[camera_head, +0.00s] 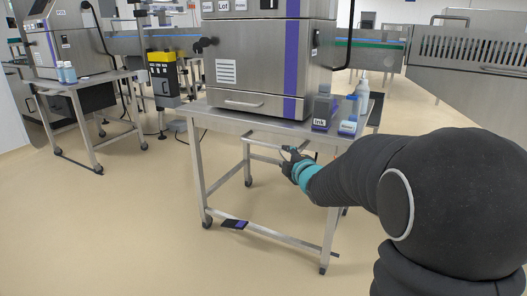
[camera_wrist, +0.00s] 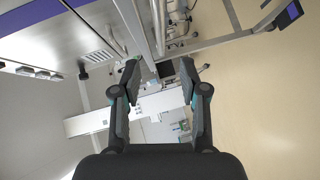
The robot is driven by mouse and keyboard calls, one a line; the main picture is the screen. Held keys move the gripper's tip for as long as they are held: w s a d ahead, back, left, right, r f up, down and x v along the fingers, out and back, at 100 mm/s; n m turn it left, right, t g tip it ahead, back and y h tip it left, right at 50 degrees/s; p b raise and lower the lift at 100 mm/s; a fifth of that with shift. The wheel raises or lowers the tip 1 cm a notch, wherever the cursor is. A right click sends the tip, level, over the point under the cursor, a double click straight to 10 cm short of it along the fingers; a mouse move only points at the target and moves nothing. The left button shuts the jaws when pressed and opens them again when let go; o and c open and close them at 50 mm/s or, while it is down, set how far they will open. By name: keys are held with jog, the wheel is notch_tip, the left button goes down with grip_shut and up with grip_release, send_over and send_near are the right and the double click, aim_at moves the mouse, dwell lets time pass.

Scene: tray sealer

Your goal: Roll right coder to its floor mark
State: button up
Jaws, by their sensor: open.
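The right coder (camera_head: 262,60), a steel cabinet with a purple stripe, stands on a steel cart (camera_head: 199,165) with casters. A bar frame (camera_head: 262,142) juts out below the cart's top. My gripper (camera_head: 289,158) is open beside this bar at the cart's front, under the tabletop. In the wrist view, my gripper (camera_wrist: 160,66) shows its two fingers apart, with steel bars (camera_wrist: 136,28) just beyond. I cannot tell whether a bar lies between the fingers. A dark plate with a purple patch (camera_head: 235,224) is low by the cart's lower rail; I cannot tell whether it is the floor mark.
An ink bottle (camera_head: 321,112) and other bottles (camera_head: 348,120) stand on the cart's right edge. A second coder (camera_head: 62,45) on its own cart (camera_head: 85,140) stands at the left. A yellow-topped post unit (camera_head: 162,78) is between them. Conveyors (camera_head: 465,55) line the back right. The beige floor in front is clear.

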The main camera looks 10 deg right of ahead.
aim_at(271, 147)
jog(key=shift+n+y, duration=0.3)
jog(key=shift+n, duration=0.1)
jog(key=x, duration=1.4)
jog(key=shift+w+a, duration=0.1)
jog(key=shift+w, duration=0.3)
grip_shut()
